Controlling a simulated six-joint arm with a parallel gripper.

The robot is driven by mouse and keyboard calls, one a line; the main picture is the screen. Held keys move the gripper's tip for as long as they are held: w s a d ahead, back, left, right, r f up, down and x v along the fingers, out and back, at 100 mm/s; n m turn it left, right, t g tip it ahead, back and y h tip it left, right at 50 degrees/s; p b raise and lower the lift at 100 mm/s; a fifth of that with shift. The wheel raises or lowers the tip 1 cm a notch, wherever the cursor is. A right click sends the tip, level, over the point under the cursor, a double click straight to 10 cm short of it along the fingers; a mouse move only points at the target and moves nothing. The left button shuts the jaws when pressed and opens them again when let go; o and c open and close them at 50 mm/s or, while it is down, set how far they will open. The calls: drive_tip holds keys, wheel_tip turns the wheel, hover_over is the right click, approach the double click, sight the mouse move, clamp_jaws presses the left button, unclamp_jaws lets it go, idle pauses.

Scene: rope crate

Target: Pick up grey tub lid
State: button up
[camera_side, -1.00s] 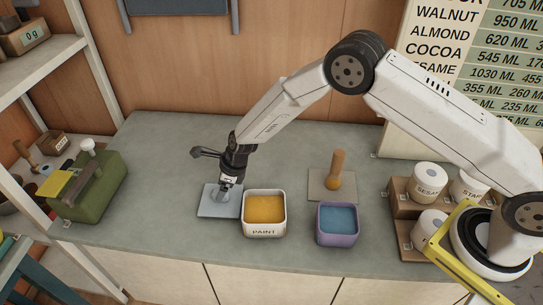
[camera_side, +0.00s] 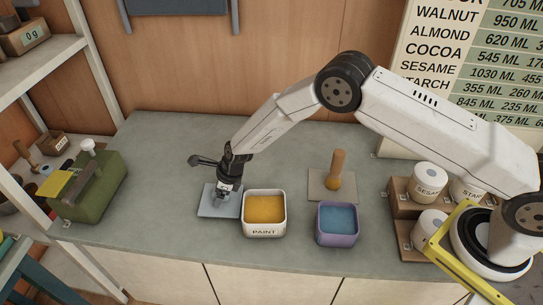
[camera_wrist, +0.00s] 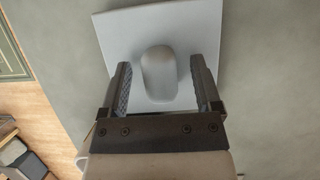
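The grey tub lid (camera_side: 211,206) lies flat on the counter, left of the orange paint tub. In the wrist view the lid (camera_wrist: 115,40) is a pale grey square with a rounded knob (camera_wrist: 158,72) in its middle. My gripper (camera_side: 222,194) points down over the lid. In the wrist view my gripper (camera_wrist: 160,85) is open, with one finger on each side of the knob and a visible gap to both. The side view partly hides the knob behind the fingers.
The white tub of orange paint (camera_side: 265,226) stands close to the lid's right. A purple tub with blue contents (camera_side: 337,225) and a tan square lid with a wooden handle (camera_side: 332,186) are further right. A green box (camera_side: 90,190) stands left. Counter between is clear.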

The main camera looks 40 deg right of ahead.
clamp_jaws()
drive_tip(key=shift+r, duration=0.1)
drive_tip(key=shift+r, duration=4.95)
